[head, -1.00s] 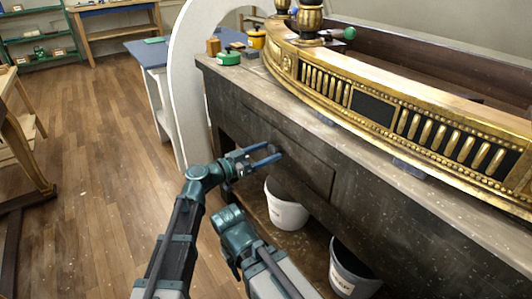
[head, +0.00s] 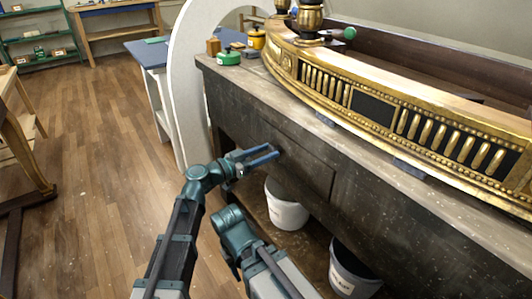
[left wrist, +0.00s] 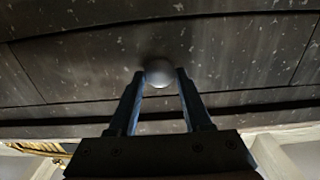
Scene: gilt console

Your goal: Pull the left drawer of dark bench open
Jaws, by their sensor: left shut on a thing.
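The dark bench (head: 365,185) runs along the right in the head view. Its left drawer (head: 308,165) has a front that looks flush with the bench face. The drawer's round grey knob shows in the left wrist view (left wrist: 159,72), between the fingertips. My left gripper (head: 275,153) is shut on this knob, with one finger on each side of it; it also shows in the left wrist view (left wrist: 160,76). In the head view the fingers mostly hide the knob. Part of my right arm shows at the bottom, but its gripper is not visible.
A gilt console piece (head: 400,112) lies along the bench top, near small jars such as a green tin (head: 228,58). Two white buckets, one at left (head: 287,208) and one at right (head: 350,272), stand below. Wooden floor (head: 95,150) at left is open.

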